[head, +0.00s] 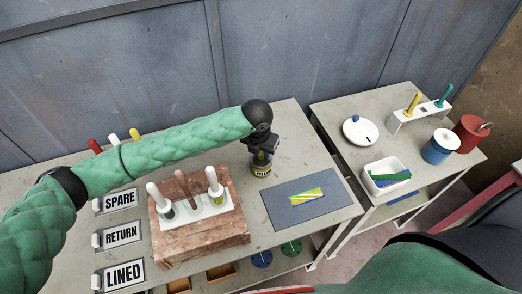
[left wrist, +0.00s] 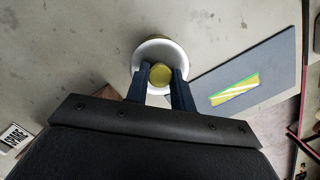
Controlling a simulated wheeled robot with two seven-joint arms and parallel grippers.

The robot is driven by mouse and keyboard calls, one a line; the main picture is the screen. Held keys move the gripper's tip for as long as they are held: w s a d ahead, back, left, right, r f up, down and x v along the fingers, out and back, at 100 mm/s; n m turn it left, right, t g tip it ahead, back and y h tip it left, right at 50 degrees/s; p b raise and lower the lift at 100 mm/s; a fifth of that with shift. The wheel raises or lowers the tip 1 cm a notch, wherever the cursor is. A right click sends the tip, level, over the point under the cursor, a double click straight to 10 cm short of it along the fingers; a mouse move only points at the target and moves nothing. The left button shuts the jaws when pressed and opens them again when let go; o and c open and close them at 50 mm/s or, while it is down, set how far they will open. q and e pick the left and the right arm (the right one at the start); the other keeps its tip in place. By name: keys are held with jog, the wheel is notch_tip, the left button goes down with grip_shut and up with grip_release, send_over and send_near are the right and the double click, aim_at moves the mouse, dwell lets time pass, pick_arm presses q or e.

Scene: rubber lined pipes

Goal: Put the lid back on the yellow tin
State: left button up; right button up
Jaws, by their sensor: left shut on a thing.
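The yellow tin (head: 261,171) stands on the left bench, between the wooden block and the grey-blue mat. My left gripper (head: 262,153) is right above it, pointing down. In the left wrist view the left gripper (left wrist: 159,78) is shut on a yellow knob (left wrist: 160,74), with a pale round lid (left wrist: 160,48) around it. A thin yellow edge shows past the lid's far side. The lid lies over the tin; whether it touches the rim cannot be told. My right gripper is out of view.
A wooden block (head: 205,236) with upright handled tools stands left of the tin. A mat (head: 283,209) with a striped piece (head: 306,197) lies to the right. The right bench has a white lid with a blue knob (head: 361,131), a blue tin (head: 438,151), a red tin (head: 468,138) and a white tray (head: 375,188).

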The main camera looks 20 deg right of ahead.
pick_arm(q)
jog(key=o, duration=0.9)
jog(key=shift+c, duration=0.2)
jog(key=shift+o, duration=0.9)
jog(key=o, duration=0.5)
jog(key=shift+c, duration=0.2)
jog(key=shift+r, duration=0.1)
jog(key=shift+r+p, duration=2.4)
jog(key=shift+r, duration=1)
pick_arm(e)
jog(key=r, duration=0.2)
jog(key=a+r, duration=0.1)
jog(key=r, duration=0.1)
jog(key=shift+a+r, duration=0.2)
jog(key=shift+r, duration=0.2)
